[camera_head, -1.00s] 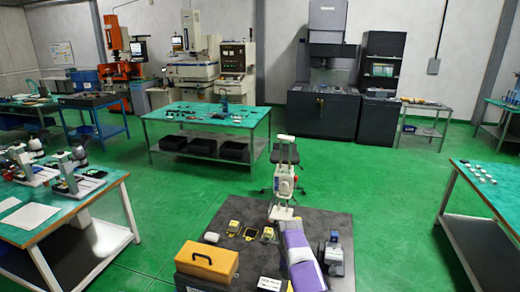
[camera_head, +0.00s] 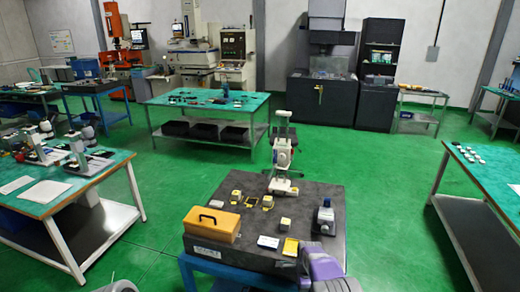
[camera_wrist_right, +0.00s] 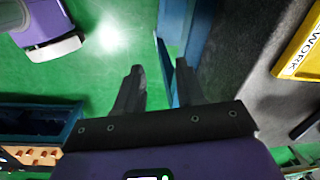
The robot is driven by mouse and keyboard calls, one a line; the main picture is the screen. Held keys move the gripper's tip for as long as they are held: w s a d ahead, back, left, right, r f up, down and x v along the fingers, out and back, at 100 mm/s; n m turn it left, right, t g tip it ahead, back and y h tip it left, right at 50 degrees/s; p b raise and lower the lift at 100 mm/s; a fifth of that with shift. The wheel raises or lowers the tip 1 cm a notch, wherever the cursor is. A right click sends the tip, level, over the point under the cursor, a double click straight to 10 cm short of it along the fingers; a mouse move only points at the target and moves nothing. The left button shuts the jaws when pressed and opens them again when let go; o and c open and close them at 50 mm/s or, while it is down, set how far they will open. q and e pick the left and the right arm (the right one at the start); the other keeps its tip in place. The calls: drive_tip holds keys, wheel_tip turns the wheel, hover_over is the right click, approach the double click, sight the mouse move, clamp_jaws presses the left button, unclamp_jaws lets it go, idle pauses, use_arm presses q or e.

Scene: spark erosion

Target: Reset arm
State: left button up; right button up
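My right gripper (camera_wrist_right: 157,85) shows in the right wrist view with its two dark fingers apart and nothing between them. Behind the fingers are the green floor and a blue bench edge. In the head view the purple links of my right arm (camera_head: 325,268) lie at the bottom edge, by the front right corner of the dark surface plate (camera_head: 225,188); the gripper itself is hidden there. Only a small piece of what seems to be my left arm (camera_head: 118,286) shows at the bottom left of the head view. My left gripper is out of frame.
The plate holds an orange toolbox (camera_head: 212,224), a tall height gauge (camera_head: 283,155), small yellow-based blocks (camera_head: 286,224), a blue-white device (camera_head: 324,218) and flat cards (camera_head: 268,242). Green floor is open left of the bench.

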drive_tip(key=s+f+n+g+y+b, duration=0.15)
drive_tip(key=s+f+n+b, duration=0.4)
drive_tip(key=s+f, duration=1.15)
drive_tip(key=s+a+n+y, duration=0.1)
drive_tip(key=s+a+n, duration=0.1)
drive_tip(key=s+n, duration=0.3)
drive_tip(key=s+a+n+y+b, duration=0.1)
drive_tip(key=s+a+n, duration=0.2)
drive_tip(key=s, duration=1)
drive_tip(key=shift+a+f+n+t, duration=0.2)
drive_tip(key=shift+f+n+t, duration=0.25)
drive_tip(key=shift+n, duration=0.4)
